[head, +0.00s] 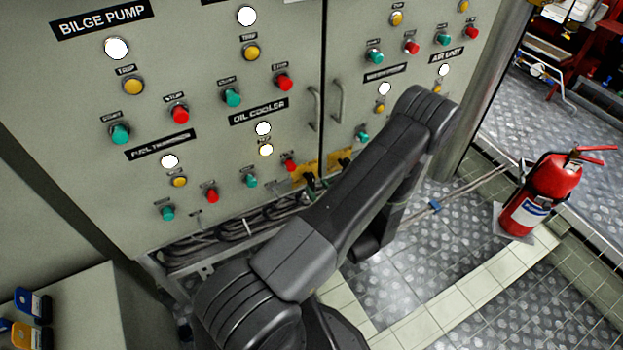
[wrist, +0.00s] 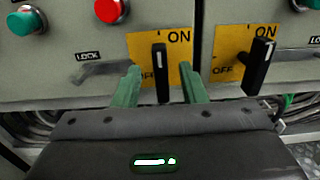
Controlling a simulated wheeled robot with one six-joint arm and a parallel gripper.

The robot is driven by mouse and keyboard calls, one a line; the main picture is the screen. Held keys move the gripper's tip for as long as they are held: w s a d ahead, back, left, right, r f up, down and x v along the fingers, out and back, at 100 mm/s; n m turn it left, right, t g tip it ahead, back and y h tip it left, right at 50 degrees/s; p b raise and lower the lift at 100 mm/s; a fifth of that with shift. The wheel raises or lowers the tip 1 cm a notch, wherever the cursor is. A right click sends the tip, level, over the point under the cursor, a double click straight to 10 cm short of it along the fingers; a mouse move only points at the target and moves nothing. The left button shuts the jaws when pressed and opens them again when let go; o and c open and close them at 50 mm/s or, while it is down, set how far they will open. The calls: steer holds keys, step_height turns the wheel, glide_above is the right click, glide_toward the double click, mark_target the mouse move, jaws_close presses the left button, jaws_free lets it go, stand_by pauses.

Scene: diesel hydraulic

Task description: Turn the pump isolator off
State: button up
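Two rotary isolators with black handles on yellow ON/OFF plates sit low on the panel; no text shows which is the pump's. In the wrist view, the left isolator's handle (wrist: 161,72) is about upright, its white-marked end up beside ON on its plate (wrist: 180,48). OFF is partly covered. My gripper (wrist: 160,88) is open, its green fingers on either side of this handle; contact cannot be told. The right isolator's handle (wrist: 257,66) leans slightly right, its top near ON. In the head view the left plate (head: 306,170) shows, and my green fingertips (head: 312,184) are near it.
A lock lever (wrist: 98,70) is left of the left plate. Green (wrist: 27,20) and red (wrist: 111,9) buttons are above it. Cables (head: 235,232) run under the panel. A fire extinguisher (head: 543,193) stands on the floor to the right.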

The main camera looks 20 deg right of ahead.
mark_target(313, 182)
steer(key=shift+w+a, duration=0.2)
steer(key=shift+w, duration=2.25)
jaws_close()
